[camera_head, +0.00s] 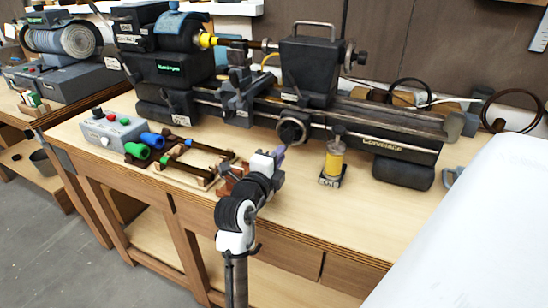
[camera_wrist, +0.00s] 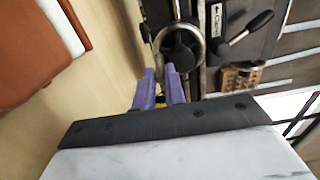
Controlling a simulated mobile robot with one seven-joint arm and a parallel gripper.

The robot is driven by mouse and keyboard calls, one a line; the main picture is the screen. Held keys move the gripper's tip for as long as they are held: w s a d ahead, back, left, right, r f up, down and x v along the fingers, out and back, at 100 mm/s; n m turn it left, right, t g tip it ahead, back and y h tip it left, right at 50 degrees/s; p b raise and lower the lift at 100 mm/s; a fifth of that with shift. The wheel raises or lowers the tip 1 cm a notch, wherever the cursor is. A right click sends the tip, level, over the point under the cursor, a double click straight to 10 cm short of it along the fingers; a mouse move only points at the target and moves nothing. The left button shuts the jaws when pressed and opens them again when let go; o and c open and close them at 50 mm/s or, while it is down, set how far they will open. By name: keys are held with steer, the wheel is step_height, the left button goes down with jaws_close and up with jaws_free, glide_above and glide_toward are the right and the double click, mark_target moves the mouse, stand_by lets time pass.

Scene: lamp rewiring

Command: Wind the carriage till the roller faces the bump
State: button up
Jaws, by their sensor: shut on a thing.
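The carriage handwheel (camera_head: 291,130), a dark wheel with a pale rim, sits on the front of the lathe's carriage. It also shows in the wrist view (camera_wrist: 180,46). My gripper (camera_head: 279,153) is at the wheel's lower left in the head view. In the wrist view its purple fingers (camera_wrist: 160,77) are shut on the wheel's handle at the lower rim; the handle is mostly hidden between them. A yellow piece (camera_head: 208,41) is on the spindle at left. I cannot make out the roller or the bump clearly.
A yellow oiler (camera_head: 334,160) stands on the bench right of my gripper. A grey control box (camera_head: 112,130) and wooden racks with green and blue handles (camera_head: 150,146) lie at left. A white surface (camera_head: 475,240) fills the lower right.

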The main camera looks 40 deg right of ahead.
steer(key=shift+s+d+f, duration=0.1)
steer(key=shift+s+d, duration=0.2)
steer(key=shift+s, duration=0.3)
steer(key=shift+s+d+f, duration=0.1)
steer(key=shift+s+d, duration=0.2)
steer(key=shift+s, duration=0.25)
steer(key=o, duration=0.6)
steer(key=shift+r, duration=0.15)
steer(key=shift+w, duration=0.1)
steer(key=shift+b+v, duration=0.4)
steer(key=shift+v, duration=0.35)
steer(key=shift+b+v, duration=0.8)
steer(key=shift+v, duration=2.05)
steer(key=shift+w+r, duration=0.1)
steer(key=shift+r, duration=0.05)
